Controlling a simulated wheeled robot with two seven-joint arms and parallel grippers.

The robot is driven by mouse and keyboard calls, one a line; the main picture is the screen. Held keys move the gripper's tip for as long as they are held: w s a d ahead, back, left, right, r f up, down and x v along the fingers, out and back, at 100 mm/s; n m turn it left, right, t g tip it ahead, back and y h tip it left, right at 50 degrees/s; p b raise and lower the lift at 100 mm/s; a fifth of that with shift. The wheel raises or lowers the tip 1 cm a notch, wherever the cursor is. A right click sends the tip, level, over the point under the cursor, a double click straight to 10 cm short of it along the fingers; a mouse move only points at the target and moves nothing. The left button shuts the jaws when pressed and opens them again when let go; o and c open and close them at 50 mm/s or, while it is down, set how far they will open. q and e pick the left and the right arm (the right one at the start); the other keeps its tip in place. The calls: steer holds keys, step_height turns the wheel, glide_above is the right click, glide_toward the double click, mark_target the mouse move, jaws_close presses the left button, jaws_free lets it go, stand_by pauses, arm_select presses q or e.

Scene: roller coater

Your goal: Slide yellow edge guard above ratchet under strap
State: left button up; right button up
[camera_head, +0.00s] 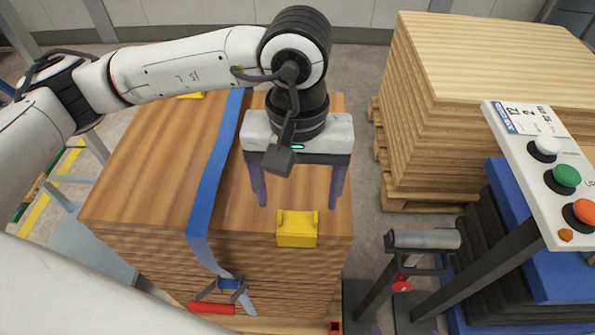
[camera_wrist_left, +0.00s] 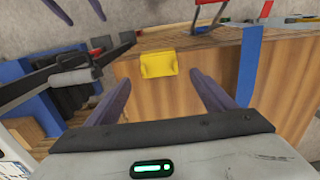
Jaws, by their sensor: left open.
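The yellow edge guard (camera_head: 297,229) sits on the stack's front top edge, right of the blue strap (camera_head: 208,190) and apart from it. It also shows in the left wrist view (camera_wrist_left: 159,64). The strap runs over the top and down the front face to the ratchet (camera_head: 230,285), which has a red handle (camera_head: 212,308). My left gripper (camera_head: 298,206) is open and empty, its fingers pointing down, behind and above the guard. In the left wrist view the guard lies between and beyond the fingertips. Two spread purple fingertips of my right gripper (camera_wrist_left: 79,10) show at that view's top left.
The wooden board stack (camera_head: 140,205) carries the strap. Another yellow piece (camera_head: 191,95) lies at its back edge, partly hidden by my arm. A control panel (camera_head: 550,170) with buttons and a grey roller-topped stand (camera_head: 424,239) are at right. Another board pile (camera_head: 490,90) stands behind.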

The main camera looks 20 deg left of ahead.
mark_target(298, 219)
arm_select(q)
steer(key=shift+f, duration=2.8)
steer(key=shift+c, duration=0.3)
steer(key=c, duration=1.1)
